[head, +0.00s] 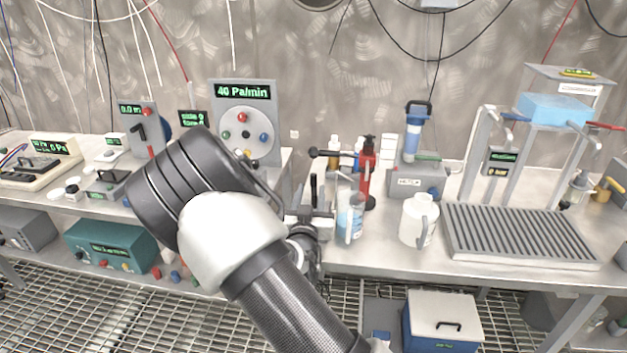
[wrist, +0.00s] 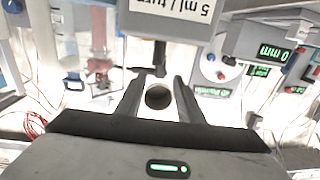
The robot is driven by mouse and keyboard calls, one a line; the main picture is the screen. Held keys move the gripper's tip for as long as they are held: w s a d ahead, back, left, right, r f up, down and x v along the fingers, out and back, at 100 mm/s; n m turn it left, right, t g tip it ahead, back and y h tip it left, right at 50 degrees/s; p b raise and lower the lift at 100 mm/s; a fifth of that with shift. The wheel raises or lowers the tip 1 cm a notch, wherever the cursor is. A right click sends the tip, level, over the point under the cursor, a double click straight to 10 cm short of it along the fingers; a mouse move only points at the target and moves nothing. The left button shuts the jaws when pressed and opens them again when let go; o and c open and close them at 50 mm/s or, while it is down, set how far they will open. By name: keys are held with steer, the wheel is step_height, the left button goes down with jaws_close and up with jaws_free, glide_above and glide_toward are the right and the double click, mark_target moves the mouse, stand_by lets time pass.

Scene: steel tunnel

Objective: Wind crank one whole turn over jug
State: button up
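A small grey dispenser (head: 318,222) stands near the front edge of the bench, partly behind my arm. In the wrist view its "5 ml/turn" label (wrist: 172,10) is upside down at the top. A dark crank part (wrist: 158,58) shows below the label, just beyond my fingertips. A clear jug with blue markings (head: 350,220) stands right beside the dispenser. My gripper (wrist: 155,82) has its two fingers apart, with a dark round shape (wrist: 158,96) visible between them. I cannot tell whether this is a knob or an opening. My arm hides the gripper in the head view.
A white jug (head: 417,222) and a red bottle (head: 367,170) stand close by on the right. A ribbed grey tray (head: 520,236) lies farther right. A panel reading 40 Pa/min (head: 243,120) stands behind my arm. A blue box with a white lid (head: 440,322) is below the bench.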

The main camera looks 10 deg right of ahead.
mark_target(313, 180)
steer(key=x, duration=0.7)
steer(key=shift+w+d, duration=0.1)
jaws_close()
